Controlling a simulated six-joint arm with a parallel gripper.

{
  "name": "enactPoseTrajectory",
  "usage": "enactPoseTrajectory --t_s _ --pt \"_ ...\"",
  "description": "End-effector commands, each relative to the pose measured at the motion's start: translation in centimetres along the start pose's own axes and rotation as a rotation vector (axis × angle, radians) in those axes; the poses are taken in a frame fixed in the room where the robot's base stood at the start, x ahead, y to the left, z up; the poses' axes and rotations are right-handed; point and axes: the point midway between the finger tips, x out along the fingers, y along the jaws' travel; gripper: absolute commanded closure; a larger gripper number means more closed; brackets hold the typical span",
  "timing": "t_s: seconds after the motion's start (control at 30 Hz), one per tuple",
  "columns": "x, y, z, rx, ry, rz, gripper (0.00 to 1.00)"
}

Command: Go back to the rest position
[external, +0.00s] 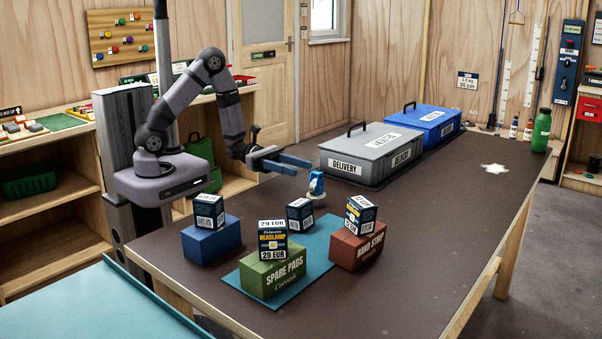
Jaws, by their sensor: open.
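My gripper (302,167), with blue fingers, is at the end of my bent arm, held above the dark table (420,215) at its left side. It is open, and I see nothing between its fingers. A small blue and white item (316,185) stands on the table just below and right of the fingertips. A gap between it and the fingers is hard to judge from this view.
Blue (211,243), green (272,278) and red (356,250) blocks carry small dark boxes. Another dark box (299,214) is by the teal mat (318,240). Grey (371,155) and blue (424,125) lidded cases stand behind. A green bottle (541,131) is far right. The table's right side is mostly clear.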

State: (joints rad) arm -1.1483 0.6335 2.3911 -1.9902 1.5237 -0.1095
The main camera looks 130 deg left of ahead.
Motion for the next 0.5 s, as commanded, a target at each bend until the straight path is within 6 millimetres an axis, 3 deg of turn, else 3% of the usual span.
enactPoseTrajectory --t_s 0.33,0.43,0.5 --pt "0.2 -0.4 0.1 0.004 0.003 -0.014 0.55" --pt "0.7 -2.1 0.5 0.020 0.018 -0.073 0.55" --pt "1.2 -4.3 0.9 0.041 0.035 -0.146 0.55"
